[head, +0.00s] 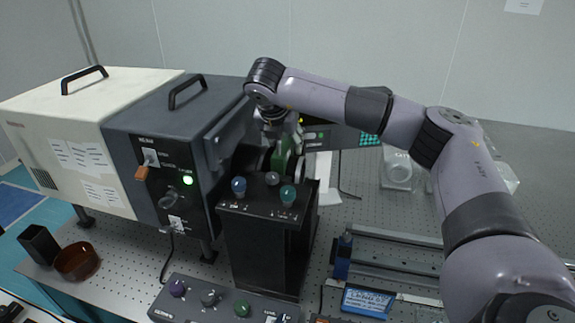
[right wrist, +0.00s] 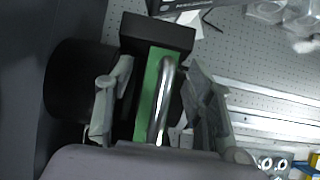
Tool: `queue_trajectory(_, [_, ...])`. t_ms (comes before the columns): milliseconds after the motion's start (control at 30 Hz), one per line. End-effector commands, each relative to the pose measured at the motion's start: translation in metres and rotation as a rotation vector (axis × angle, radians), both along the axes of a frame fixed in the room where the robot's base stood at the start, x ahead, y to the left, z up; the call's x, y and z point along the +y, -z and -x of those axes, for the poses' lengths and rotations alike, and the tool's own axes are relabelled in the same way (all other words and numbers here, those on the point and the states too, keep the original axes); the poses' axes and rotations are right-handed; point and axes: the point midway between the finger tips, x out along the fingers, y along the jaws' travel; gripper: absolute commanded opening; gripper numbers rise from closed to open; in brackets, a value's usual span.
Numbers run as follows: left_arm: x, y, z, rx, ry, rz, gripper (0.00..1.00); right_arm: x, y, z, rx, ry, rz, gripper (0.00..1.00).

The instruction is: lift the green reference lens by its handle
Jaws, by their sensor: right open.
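The green reference lens (head: 284,152) shows as a green edge behind the black box, partly hidden by my right gripper (head: 277,135). In the right wrist view the lens is a long green strip (right wrist: 147,105) with a bent silver handle (right wrist: 164,85) along it. My right gripper (right wrist: 159,75) is open, with one finger on each side of the strip and handle. Both fingers look apart from the handle, though the depth is hard to tell. My left gripper is not in view.
A dark lamp housing (head: 180,135) stands close on the left. A black box (head: 265,235) with several coloured knobs is in front of the lens. A knob panel (head: 222,303) and a metal rail (head: 395,250) lie nearer.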

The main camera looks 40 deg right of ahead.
Motion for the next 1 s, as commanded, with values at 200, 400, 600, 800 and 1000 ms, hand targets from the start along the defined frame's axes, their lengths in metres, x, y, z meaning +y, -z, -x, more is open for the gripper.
queue_trajectory(200, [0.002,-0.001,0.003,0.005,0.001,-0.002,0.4,-0.0023,0.0053,-0.0018,-0.001,-0.001,-0.001,0.48])
queue_trajectory(400, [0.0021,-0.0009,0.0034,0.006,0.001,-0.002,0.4,-0.0022,0.005,-0.0018,-0.001,-0.001,-0.001,0.4])
queue_trajectory(600, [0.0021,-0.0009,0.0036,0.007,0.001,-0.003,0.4,-0.0021,0.0048,-0.0017,-0.001,-0.001,-0.001,0.27])
queue_trajectory(800, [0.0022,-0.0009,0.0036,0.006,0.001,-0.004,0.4,-0.0021,0.0046,-0.0017,-0.001,-0.001,-0.001,0.14])
queue_trajectory(1000, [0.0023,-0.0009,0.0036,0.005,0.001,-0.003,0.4,-0.0021,0.0046,-0.0017,-0.001,-0.001,-0.001,0.0])
